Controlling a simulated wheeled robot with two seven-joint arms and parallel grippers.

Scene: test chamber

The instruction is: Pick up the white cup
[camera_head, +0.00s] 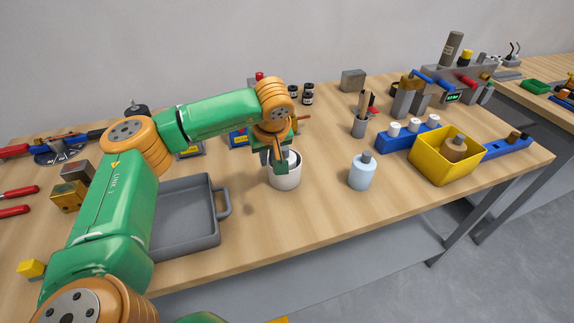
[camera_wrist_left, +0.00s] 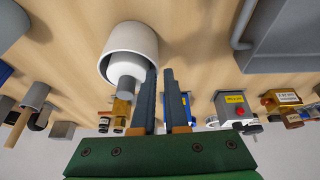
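The white cup (camera_head: 286,180) is at the middle of the bench in the head view, right of the grey tray. In the left wrist view it shows large at upper left (camera_wrist_left: 113,42), its mouth toward the camera, with a smaller white object (camera_wrist_left: 128,72) inside. My left gripper (camera_head: 281,160) is at the cup's rim. Whether the cup is clear of the bench is hard to tell. My right gripper is not in view.
The grey tray (camera_head: 184,238) stands close to the left of the cup. A pale blue bottle (camera_head: 362,175) stands to its right, then a yellow bin (camera_head: 428,170) and a blue holder (camera_head: 390,142). Small dark jars (camera_head: 307,93) are behind. Bare wood lies in front.

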